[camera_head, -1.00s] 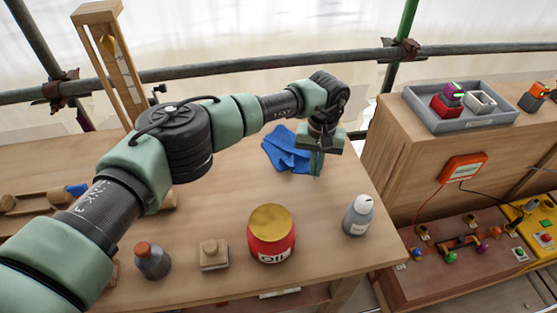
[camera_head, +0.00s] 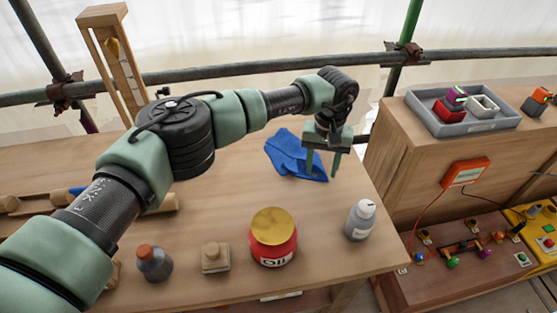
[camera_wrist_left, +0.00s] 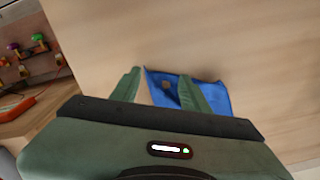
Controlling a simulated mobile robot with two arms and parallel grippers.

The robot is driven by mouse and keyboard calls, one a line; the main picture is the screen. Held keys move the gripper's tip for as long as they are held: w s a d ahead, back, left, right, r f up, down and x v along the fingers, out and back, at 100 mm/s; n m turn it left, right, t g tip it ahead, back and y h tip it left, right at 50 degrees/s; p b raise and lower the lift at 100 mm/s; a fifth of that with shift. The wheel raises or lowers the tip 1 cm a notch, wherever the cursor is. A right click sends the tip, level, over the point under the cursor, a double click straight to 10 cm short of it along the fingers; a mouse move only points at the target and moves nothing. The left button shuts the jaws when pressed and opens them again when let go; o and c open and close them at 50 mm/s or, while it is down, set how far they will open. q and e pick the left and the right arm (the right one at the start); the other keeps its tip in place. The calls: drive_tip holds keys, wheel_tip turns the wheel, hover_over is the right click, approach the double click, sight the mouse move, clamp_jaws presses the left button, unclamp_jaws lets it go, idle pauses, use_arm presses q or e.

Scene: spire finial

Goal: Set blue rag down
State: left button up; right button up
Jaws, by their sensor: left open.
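The blue rag (camera_head: 290,155) lies crumpled on the wooden table near its back right part. It also shows in the left wrist view (camera_wrist_left: 214,94), partly behind one finger. My left gripper (camera_head: 323,172) is open, its two fingers apart and pointing down at the right side of the rag. In the left wrist view the open fingers (camera_wrist_left: 160,88) straddle the rag's left edge, with bare tabletop showing between them too. Whether a fingertip touches the cloth I cannot tell. My right gripper is not in view.
A red oil tin (camera_head: 273,238), a grey bottle (camera_head: 360,219), a small wooden block (camera_head: 215,257) and a dark bottle (camera_head: 153,262) stand along the table's front. A grey tray (camera_head: 462,109) sits on the cabinet at right. The table between rag and tin is clear.

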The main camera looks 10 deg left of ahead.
use_arm(q)
wheel_tip(320, 180, up, 8)
drive_tip(key=s+d+p, duration=0.2)
drive_tip(key=shift+d, duration=0.4)
drive_tip(key=shift+w+a+f, duration=0.1)
drive_tip(key=shift+f, duration=0.05)
drive_tip(key=c, duration=0.7)
drive_tip(key=shift+w+a+f, duration=0.1)
drive_tip(key=shift+w+a, duration=0.05)
drive_tip(key=shift+a, duration=0.15)
clamp_jaws()
hover_over(284, 177)
drive_tip(key=shift+f, duration=2.95)
wheel_tip(284, 177, down, 5)
drive_tip(key=b, duration=0.4)
drive_tip(key=shift+r, duration=0.2)
